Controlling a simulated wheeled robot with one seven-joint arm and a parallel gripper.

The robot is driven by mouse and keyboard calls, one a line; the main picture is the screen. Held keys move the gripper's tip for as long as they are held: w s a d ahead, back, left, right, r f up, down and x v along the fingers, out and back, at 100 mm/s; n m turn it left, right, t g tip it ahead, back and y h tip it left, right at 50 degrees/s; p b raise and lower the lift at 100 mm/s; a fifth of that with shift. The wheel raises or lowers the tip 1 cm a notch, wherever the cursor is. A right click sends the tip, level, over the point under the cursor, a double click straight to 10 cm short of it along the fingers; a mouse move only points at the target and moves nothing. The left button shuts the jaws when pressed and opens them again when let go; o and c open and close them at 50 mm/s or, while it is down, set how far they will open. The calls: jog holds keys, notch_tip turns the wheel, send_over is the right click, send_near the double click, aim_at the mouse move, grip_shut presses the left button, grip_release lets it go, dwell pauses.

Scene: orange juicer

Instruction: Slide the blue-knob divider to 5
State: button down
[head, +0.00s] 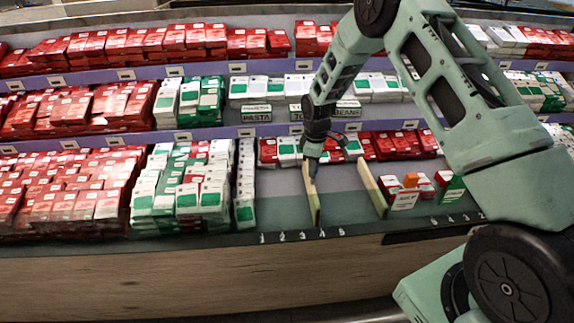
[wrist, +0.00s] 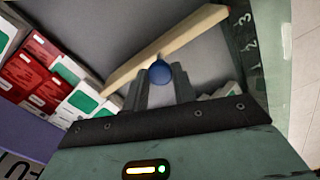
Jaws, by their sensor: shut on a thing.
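The blue-knob divider (head: 313,200) is a thin pale wooden board standing on edge on the lowest shelf. Its front end is by the mark 4 (head: 321,235); the mark 5 (head: 341,233) lies just to its right. My gripper (head: 313,158) is above the divider's rear part, pointing down. In the wrist view, the blue knob (wrist: 158,71) is between the fingertips of my gripper (wrist: 160,82), and the divider (wrist: 165,45) runs diagonally past it. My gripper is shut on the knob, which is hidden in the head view.
A second wooden divider (head: 372,188) stands to the right, with small boxes (head: 404,194) beyond it. Bare shelf lies between the dividers. White-and-green boxes (head: 245,185) stand to the left, with bare shelf before the divider. Red and white boxes (head: 280,150) line the back.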

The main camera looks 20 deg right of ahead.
jog(key=s+d, duration=0.2)
jog(key=d, duration=0.5)
jog(key=shift+s+d, duration=0.1)
jog(key=c, duration=1.1)
grip_release()
jog(key=shift+c, duration=0.2)
jog(key=shift+r, duration=0.1)
notch_tip(320, 180, up, 17)
jog(key=shift+r, duration=0.15)
